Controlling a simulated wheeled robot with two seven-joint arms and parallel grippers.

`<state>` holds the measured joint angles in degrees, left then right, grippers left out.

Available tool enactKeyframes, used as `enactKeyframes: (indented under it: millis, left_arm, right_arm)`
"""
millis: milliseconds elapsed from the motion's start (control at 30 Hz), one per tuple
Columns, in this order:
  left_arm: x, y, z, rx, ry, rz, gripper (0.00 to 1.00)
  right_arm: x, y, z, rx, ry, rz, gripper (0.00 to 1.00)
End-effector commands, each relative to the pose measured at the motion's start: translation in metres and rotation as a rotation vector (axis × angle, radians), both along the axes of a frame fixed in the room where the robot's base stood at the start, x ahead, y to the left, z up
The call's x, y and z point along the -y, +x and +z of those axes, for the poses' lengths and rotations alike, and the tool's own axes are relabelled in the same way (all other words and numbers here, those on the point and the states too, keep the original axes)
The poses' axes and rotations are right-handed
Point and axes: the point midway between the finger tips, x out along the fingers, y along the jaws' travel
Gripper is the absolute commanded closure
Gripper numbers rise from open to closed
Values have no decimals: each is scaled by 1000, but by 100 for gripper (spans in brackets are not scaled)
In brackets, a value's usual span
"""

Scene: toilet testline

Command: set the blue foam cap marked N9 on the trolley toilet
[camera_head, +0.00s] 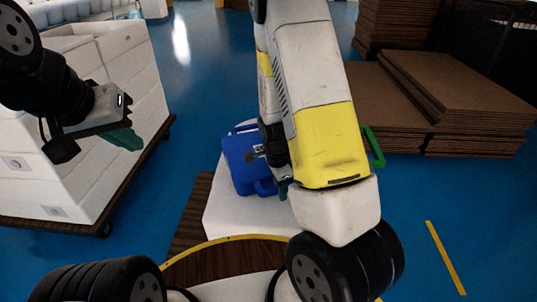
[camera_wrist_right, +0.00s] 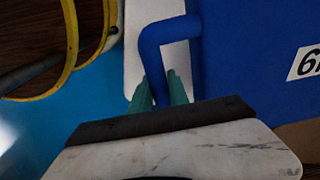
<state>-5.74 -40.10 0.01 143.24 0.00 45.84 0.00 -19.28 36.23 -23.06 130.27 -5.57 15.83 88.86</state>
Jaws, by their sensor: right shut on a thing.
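The blue foam cap (camera_head: 239,165) is at the middle of the head view, over a white block-like body (camera_head: 235,218), probably the toilet. I cannot tell whether the cap rests on it. In the right wrist view the cap (camera_wrist_right: 240,70) fills the right side, with a label (camera_wrist_right: 306,63) that is upside down and partly cut off, reading as N9. My right gripper (camera_wrist_right: 162,90) is shut on the cap's bent blue handle, its green fingers on either side. In the head view my right arm hides part of the cap. My left gripper (camera_head: 124,138) hangs at the left, away from the cap.
White boxes (camera_head: 85,150) stand on a dark wheeled base at the left. Stacks of brown sheets (camera_head: 450,90) are at the right. A brown wooden surface (camera_head: 190,220) lies beside the white body. A green frame (camera_head: 375,148) shows behind my right arm.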

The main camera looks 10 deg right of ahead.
Motion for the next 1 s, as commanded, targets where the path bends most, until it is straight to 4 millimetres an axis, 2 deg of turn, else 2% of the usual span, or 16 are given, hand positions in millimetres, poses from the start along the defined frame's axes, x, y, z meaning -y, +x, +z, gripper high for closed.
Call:
enactKeyframes:
  millis: [33,200,400,633,867,1000]
  left_arm:
    - [0,0,0,0,0,0,100]
    - [0,0,0,0,0,0,100]
    - [0,0,0,0,0,0,100]
    - [0,0,0,0,0,0,100]
    - [0,0,0,0,0,0,100]
    - [0,0,0,0,0,0,100]
  right_arm:
    - [7,14,-2,3,0,-6,100]
    - [23,58,-6,2,0,-2,100]
    - [38,98,-10,1,0,1,100]
    - [43,112,-14,-1,1,3,100]
    - [43,111,-43,-3,0,3,100]
    - [43,112,-46,0,0,4,100]
